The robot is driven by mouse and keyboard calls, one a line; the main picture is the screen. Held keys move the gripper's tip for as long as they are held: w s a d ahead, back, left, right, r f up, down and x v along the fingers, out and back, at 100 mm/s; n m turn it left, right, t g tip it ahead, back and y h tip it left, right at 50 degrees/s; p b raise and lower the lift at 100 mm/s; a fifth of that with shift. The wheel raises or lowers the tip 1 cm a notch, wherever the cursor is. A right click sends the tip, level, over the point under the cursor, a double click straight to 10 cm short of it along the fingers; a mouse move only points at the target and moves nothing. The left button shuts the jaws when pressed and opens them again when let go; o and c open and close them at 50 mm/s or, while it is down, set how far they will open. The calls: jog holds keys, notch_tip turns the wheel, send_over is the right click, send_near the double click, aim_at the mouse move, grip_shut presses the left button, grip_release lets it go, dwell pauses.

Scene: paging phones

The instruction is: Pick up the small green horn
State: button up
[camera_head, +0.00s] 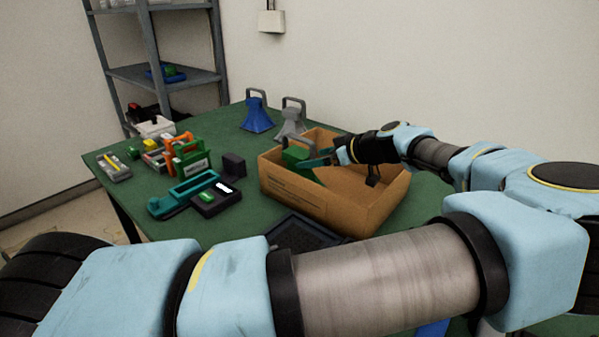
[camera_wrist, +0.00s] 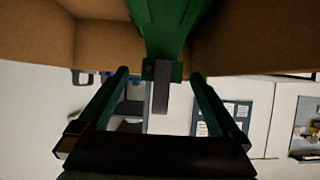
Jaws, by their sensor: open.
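The small green horn (camera_head: 294,155) is inside the open cardboard box (camera_head: 310,198), near its back left corner; its lower part is hidden by the box wall. My gripper (camera_head: 319,161) reaches into the box from the right, with its teal fingers at the horn. In the wrist view the green horn (camera_wrist: 168,30) is straight ahead, with its grey handle (camera_wrist: 161,97) pointing toward the palm. The open fingers of my gripper (camera_wrist: 160,76) lie on either side of the handle, with gaps visible on both sides. I cannot tell whether the fingertips touch the horn's body.
A blue horn (camera_head: 257,115) and a grey horn (camera_head: 291,122) stand behind the box on the green table (camera_head: 130,205). A teal and black device (camera_head: 190,196) lies left of the box, with several small items beyond it. A grey shelf (camera_head: 160,75) stands at the back left.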

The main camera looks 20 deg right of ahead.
aim_at(298, 159)
jog(key=shift+w+a+f, duration=0.3)
jog(key=shift+w, duration=0.25)
jog(key=p+x, duration=0.1)
jog(key=x, duration=0.1)
jog(key=p+x, duration=0.2)
jog(key=shift+w+a+r, duration=0.15)
jog(key=shift+a+r, duration=0.1)
jog(key=shift+r, duration=0.05)
jog(key=shift+w+a+f, duration=0.15)
jog(key=shift+w+f, duration=0.25)
jog(key=shift+f, duration=0.05)
grip_shut()
